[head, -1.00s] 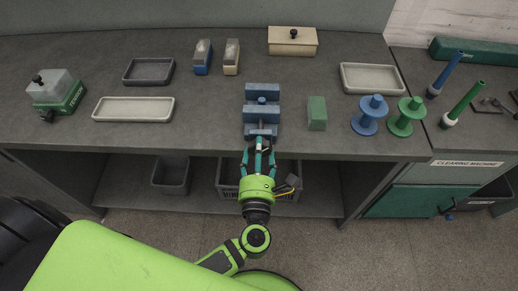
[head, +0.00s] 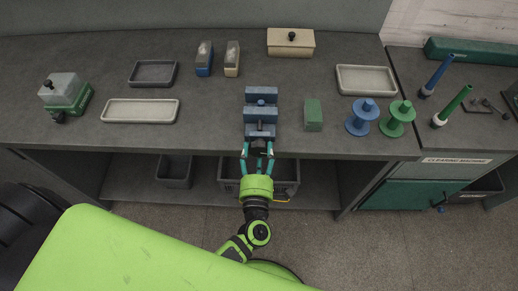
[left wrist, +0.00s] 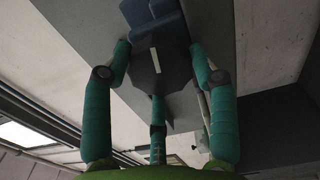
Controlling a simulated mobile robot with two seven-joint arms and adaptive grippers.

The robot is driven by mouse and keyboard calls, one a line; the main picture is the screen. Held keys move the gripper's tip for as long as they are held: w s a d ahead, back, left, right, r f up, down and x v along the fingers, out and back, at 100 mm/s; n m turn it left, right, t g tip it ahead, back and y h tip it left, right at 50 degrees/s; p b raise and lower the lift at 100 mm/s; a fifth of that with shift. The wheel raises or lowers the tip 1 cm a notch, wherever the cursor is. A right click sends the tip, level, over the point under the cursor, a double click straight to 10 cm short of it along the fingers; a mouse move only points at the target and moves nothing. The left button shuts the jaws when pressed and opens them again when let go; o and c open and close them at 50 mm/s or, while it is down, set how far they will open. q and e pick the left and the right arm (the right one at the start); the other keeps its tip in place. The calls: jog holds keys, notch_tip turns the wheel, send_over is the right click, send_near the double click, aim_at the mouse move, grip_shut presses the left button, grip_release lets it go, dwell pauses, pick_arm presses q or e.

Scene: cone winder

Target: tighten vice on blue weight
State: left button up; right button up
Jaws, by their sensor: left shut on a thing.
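The blue vice (head: 261,130) stands at the front edge of the grey bench in the head view, its jaws running across. Blue blocks sit in line behind its front part; a blue piece with a small round top (head: 261,101) is among them. I cannot tell clearly where the weight ends and the jaws begin. My left gripper (head: 257,151) is at the vice's front end, its teal fingers on both sides of the dark handle knob. The left wrist view shows this dark, many-sided knob (left wrist: 158,68), with a pale stripe, between the fingers. My right gripper is not in view.
A green block (head: 313,115) stands just right of the vice, with blue (head: 362,118) and green (head: 397,119) spools beyond. A long pale tray (head: 140,111) lies to the left. The bench beside the vice's left is clear.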

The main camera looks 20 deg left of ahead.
pick_arm(q)
jog(key=m, duration=0.1)
jog(key=m+p, duration=0.1)
jog(key=m, duration=0.1)
jog(key=m+p, duration=0.1)
jog(key=m, duration=0.1)
jog(key=shift+s+a+f, duration=0.1)
jog(key=shift+s+a, duration=0.05)
jog(key=shift+a, duration=0.15)
jog(key=shift+m, duration=0.3)
jog(key=o, duration=1)
jog(key=shift+c, duration=0.2)
jog(key=shift+o, duration=0.7)
jog(key=shift+a, duration=0.15)
jog(key=shift+s+d, duration=0.1)
jog(key=shift+d, duration=0.1)
jog(key=v, duration=1.1)
jog(key=shift+s, duration=0.35)
